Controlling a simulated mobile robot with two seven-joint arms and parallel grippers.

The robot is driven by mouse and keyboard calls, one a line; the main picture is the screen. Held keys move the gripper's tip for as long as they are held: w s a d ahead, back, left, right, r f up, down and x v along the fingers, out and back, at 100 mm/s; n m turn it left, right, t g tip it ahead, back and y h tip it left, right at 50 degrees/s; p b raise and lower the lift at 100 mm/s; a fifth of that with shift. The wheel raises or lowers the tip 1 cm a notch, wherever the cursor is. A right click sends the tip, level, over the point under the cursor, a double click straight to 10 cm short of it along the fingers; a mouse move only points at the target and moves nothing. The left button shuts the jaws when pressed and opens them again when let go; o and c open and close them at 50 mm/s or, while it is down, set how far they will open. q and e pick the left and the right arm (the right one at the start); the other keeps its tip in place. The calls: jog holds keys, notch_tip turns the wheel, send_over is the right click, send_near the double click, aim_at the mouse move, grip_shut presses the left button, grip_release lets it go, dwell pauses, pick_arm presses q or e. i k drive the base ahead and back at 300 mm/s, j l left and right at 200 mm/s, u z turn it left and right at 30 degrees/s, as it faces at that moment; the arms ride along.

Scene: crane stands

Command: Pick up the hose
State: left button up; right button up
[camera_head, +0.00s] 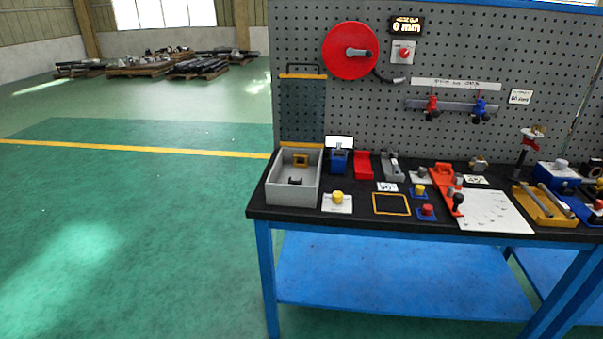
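A short dark hose (384,76) hangs from the lower right of a red round reel (340,62) on the pegboard. Neither of my grippers is in view.
A black-topped workbench (300,213) with blue legs stands below the pegboard (300,30). It holds a grey open box (292,196), a red clamp-like tool (444,180), a white plate (492,212) and several small fixtures. The green floor at left is clear.

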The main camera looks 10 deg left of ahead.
aim_at(396, 171)
jog(key=u, duration=0.45)
jog(key=l+u, duration=1)
jog(key=l, duration=0.3)
jog(key=k+l+u, duration=0.15)
jog(key=l, duration=0.25)
jog(key=k+l, duration=0.1)
jog(key=l, duration=0.5)
jog(key=k+l, duration=0.15)
jog(key=l, duration=0.15)
jog(key=u, duration=0.05)
